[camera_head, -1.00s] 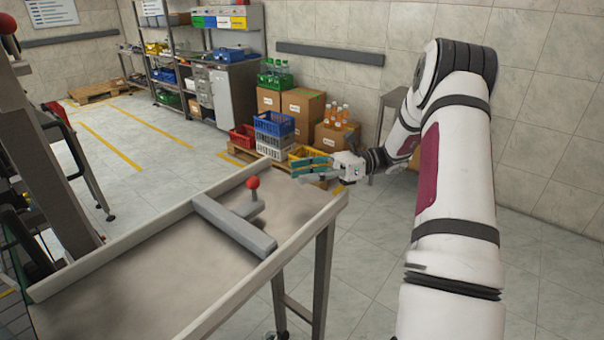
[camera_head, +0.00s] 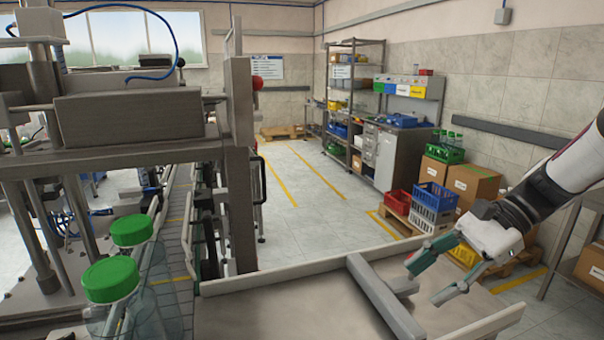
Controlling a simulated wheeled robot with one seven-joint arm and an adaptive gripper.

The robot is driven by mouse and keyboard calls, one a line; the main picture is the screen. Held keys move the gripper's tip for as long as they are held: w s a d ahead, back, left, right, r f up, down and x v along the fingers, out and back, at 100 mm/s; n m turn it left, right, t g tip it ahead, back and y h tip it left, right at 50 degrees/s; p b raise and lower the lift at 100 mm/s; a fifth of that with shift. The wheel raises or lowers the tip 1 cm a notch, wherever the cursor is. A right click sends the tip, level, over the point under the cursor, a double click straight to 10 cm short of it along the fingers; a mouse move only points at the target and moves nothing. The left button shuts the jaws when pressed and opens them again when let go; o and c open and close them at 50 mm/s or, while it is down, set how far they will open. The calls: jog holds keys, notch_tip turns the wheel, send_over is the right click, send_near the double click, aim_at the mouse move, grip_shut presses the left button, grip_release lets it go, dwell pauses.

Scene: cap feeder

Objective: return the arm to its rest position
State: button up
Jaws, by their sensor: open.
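My gripper (camera_head: 423,284) is at the right of the head view, at the end of my white arm (camera_head: 575,165). Its two green-tipped fingers are spread apart with nothing between them. The fingers point down and to the left, in front of the metal table (camera_head: 280,311) with raised rims. A grey bar (camera_head: 383,298) on the table shows just left of the fingers. I cannot tell how high the gripper is above the table.
Two clear jars with green lids (camera_head: 111,279) stand at the lower left beside a metal machine (camera_head: 130,122). Red (camera_head: 398,202) and blue (camera_head: 436,196) crates and cardboard boxes (camera_head: 472,184) stand behind the gripper. The floor (camera_head: 320,215) beyond the table is clear.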

jog(key=s+a+r+n+t+h, duration=0.1)
jog(key=s+n+t+h, duration=0.1)
jog(key=s+n+h, duration=0.3)
jog(key=s+a+r+n+t+h, duration=0.1)
jog(key=s+r+n+t+h, duration=0.1)
jog(key=s+n, duration=0.7)
jog(key=s+t+h, duration=0.1)
jog(key=s+h, duration=0.1)
jog(key=shift+s+r+t+h, duration=0.25)
jog(key=shift+s+t+h, duration=0.05)
jog(key=shift+s+h, duration=0.1)
